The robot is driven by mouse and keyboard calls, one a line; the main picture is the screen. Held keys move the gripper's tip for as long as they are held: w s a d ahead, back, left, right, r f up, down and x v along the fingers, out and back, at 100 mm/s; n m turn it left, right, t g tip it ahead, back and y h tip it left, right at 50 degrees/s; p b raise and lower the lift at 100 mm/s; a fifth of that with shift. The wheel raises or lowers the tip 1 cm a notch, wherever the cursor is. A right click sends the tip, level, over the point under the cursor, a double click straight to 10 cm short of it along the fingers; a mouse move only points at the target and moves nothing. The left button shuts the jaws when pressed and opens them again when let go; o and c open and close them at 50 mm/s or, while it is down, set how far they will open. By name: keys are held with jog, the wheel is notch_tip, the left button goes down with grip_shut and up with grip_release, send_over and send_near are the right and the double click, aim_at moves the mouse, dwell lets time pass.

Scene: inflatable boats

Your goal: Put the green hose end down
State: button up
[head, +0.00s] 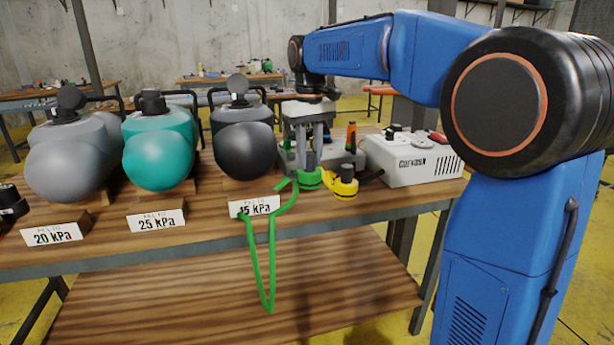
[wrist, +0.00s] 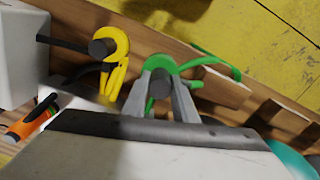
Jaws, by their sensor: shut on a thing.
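The green hose end (head: 309,180) is a green ring-shaped piece with a dark knob, near the table's front edge. My gripper (head: 308,152) points down and is shut on it; in the wrist view the two grey fingers of my gripper (wrist: 159,88) flank the knob of the green hose end (wrist: 160,66). I cannot tell whether it touches the tabletop. Its green hose (head: 270,265) hangs over the front edge in a long loop. The yellow hose end (head: 344,188) stands on the table just to its right, and is left of it in the wrist view (wrist: 109,45).
A white pump box (head: 413,162) stands to the right on the table. Grey, teal (head: 158,158) and black (head: 243,150) boat tubes stand left, with pressure signs in front, including a 15 kPa sign (head: 254,206).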

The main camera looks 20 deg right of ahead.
aim_at(310, 173)
jog(key=shift+f, duration=2.4)
jog(key=shift+f, duration=0.1)
jog(key=o, duration=1.1)
notch_tip(310, 173, up, 12)
jog(key=shift+r, duration=0.15)
jog(key=s+d+f+m+t, duration=0.15)
jog(key=s+f, duration=0.25)
jog(key=s, duration=0.5)
jog(key=s+d+f+t, duration=0.1)
jog(key=s+d+f, duration=0.3)
jog(key=s, duration=0.6)
jog(key=s+d+f+m+t, duration=0.1)
jog(key=s+f+t, duration=0.1)
jog(key=s+f, duration=1.2)
notch_tip(310, 173, down, 3)
jog(key=shift+s+d+r, duration=0.2)
jog(key=shift+s, duration=0.1)
